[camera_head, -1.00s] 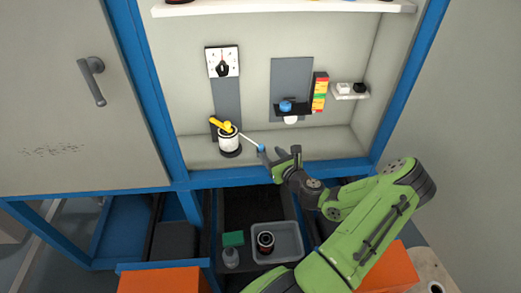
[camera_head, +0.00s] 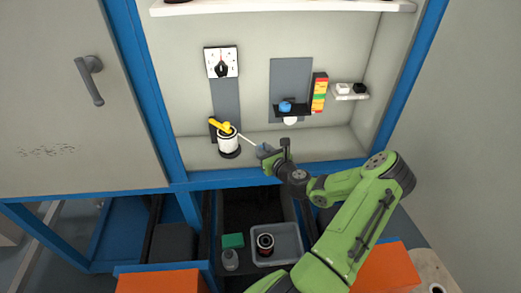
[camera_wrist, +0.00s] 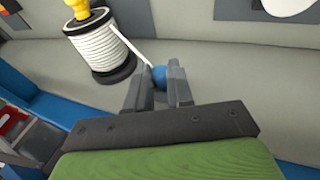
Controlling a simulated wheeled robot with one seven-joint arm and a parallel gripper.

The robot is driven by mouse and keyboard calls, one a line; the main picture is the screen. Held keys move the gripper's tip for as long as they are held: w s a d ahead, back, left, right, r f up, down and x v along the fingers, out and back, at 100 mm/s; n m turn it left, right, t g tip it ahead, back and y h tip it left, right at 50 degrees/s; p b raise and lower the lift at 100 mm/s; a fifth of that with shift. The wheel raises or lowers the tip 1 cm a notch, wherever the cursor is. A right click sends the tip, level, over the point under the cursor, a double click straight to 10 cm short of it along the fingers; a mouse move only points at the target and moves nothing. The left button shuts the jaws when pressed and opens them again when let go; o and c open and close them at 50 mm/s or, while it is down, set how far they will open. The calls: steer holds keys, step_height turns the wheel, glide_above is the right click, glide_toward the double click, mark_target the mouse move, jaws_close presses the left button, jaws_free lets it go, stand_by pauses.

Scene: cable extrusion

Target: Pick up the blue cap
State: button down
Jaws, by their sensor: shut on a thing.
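A blue cap (camera_wrist: 159,76) sits at the free end of a thin white cable (camera_wrist: 138,48). The cable comes from the white spool (camera_head: 229,144) with a yellow top, standing on the cabinet's inner ledge. My gripper (camera_head: 266,152) is at the cable's end, right of the spool. In the wrist view, my gripper (camera_wrist: 158,78) has its two fingers on either side of the blue cap and is shut on it. The fingers mostly hide the cap in the head view. Another rounded blue piece (camera_head: 285,106) sits on a small black shelf on the back wall.
A dial (camera_head: 222,62) hangs above the spool. Coloured blocks (camera_head: 319,92) and a small white shelf (camera_head: 350,96) are at the right. A grey tray (camera_head: 287,237) holding a dark round part lies below. The ledge right of my gripper is clear.

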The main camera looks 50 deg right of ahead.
steer(key=shift+r, duration=0.15)
step_height(320, 180, up, 10)
steer(key=p, duration=0.4)
